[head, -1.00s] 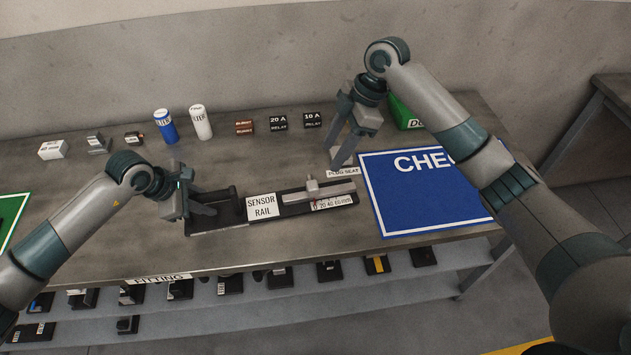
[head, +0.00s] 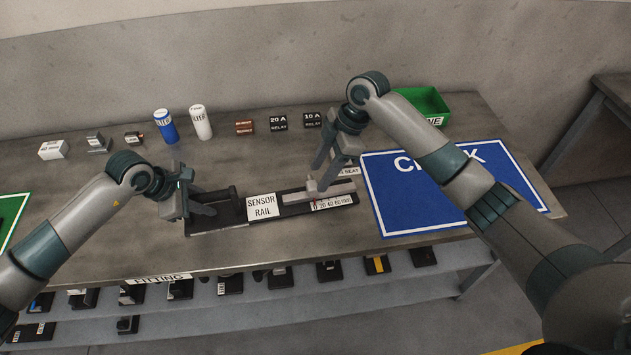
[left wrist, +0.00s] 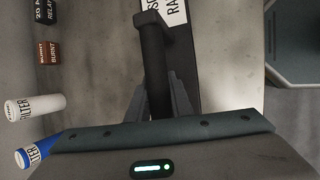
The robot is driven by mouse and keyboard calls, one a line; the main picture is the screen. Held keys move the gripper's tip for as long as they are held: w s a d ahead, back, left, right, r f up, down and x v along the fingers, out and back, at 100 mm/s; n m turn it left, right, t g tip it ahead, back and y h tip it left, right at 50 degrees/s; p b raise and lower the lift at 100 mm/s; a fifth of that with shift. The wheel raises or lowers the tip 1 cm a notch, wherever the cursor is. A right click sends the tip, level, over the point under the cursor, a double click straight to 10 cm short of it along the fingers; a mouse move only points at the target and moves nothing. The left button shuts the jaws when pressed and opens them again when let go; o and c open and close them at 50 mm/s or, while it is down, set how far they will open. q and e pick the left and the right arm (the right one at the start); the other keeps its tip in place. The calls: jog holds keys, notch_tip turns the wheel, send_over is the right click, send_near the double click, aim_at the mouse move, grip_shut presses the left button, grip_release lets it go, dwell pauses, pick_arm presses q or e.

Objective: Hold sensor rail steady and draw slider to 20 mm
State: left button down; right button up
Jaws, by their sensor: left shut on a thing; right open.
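The sensor rail (head: 292,210) is a long dark base on the bench with a white SENSOR RAIL label and a scale marked in mm. Its light grey slider (head: 314,188) sits near the low end of the scale, its exact reading too small to tell. My left gripper (head: 205,207) is shut on the dark handle at the rail's left end; the handle (left wrist: 155,60) runs between the fingers in the left wrist view. My right gripper (head: 320,180) is open with its fingertips down at the slider's knob, partly hiding it. I cannot tell whether they touch it.
A blue CHECK mat (head: 440,190) lies right of the rail, with a green bin (head: 425,104) behind it. Filters (head: 166,127), relays (head: 279,122) and small parts line the back. A green mat (head: 10,215) is at far left. The bench's front edge is close.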

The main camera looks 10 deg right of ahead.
aim_at(315, 184)
jog(key=shift+x, duration=2.25)
jog(key=shift+d, duration=0.1)
